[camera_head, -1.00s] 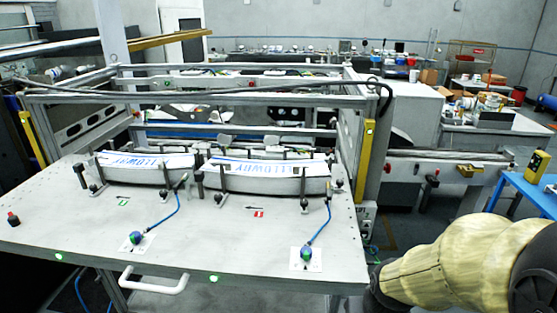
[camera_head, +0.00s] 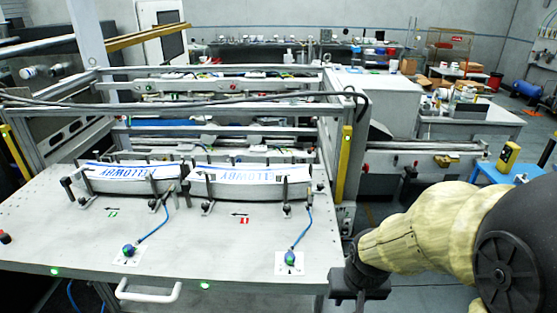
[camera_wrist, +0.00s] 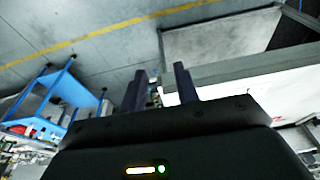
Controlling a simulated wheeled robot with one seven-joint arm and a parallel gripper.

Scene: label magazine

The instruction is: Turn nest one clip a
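Two label nests sit side by side on the grey table plate. The right nest (camera_head: 245,188) is by a red tag (camera_head: 244,220), the left nest (camera_head: 130,183) by a green tag (camera_head: 112,213). Each holds a white strip with blue lettering. Dark upright clips stand along the front of the right nest, at its left end (camera_head: 208,196) and near its right end (camera_head: 286,192); I cannot read which is clip a. My gripper (camera_head: 362,288) hangs right of the table's front corner, away from the clips. In the wrist view its two fingers (camera_wrist: 160,88) are apart with nothing between them.
A white handle (camera_head: 150,292) juts from the front edge. A metal frame with a yellow post (camera_head: 346,165) rises behind. A blue table (camera_head: 500,172) stands at right.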

